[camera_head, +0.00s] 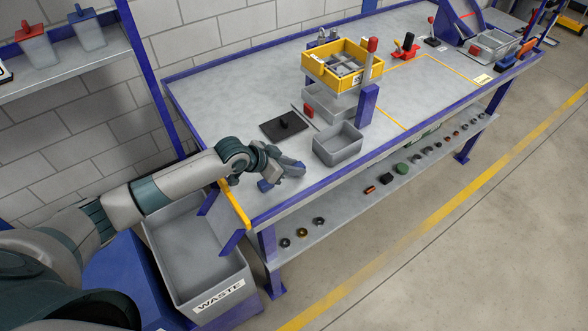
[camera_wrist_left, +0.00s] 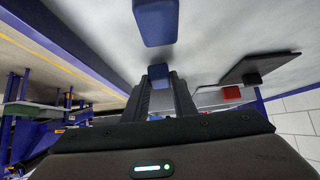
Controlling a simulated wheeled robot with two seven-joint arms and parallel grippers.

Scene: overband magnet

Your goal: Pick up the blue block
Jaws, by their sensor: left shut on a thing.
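The blue block (camera_head: 265,185) is at the near left end of the workbench, at the tips of my left gripper (camera_head: 273,179). The left gripper is shut on it, and its body hides part of the block in the head view. In the left wrist view the two dark fingers (camera_wrist_left: 168,78) point up the picture. A small blue patch shows between their tips, and a larger blue shape (camera_wrist_left: 155,22) shows beyond them. I cannot tell whether both belong to the same block. My right gripper is not in view.
A black plate with a handle (camera_head: 284,125) and an empty grey bin (camera_head: 338,144) lie close by on the bench. A yellow crate (camera_head: 375,70) and a blue post (camera_head: 367,104) stand farther right. A grey waste bin (camera_head: 176,279) is below the bench's left end.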

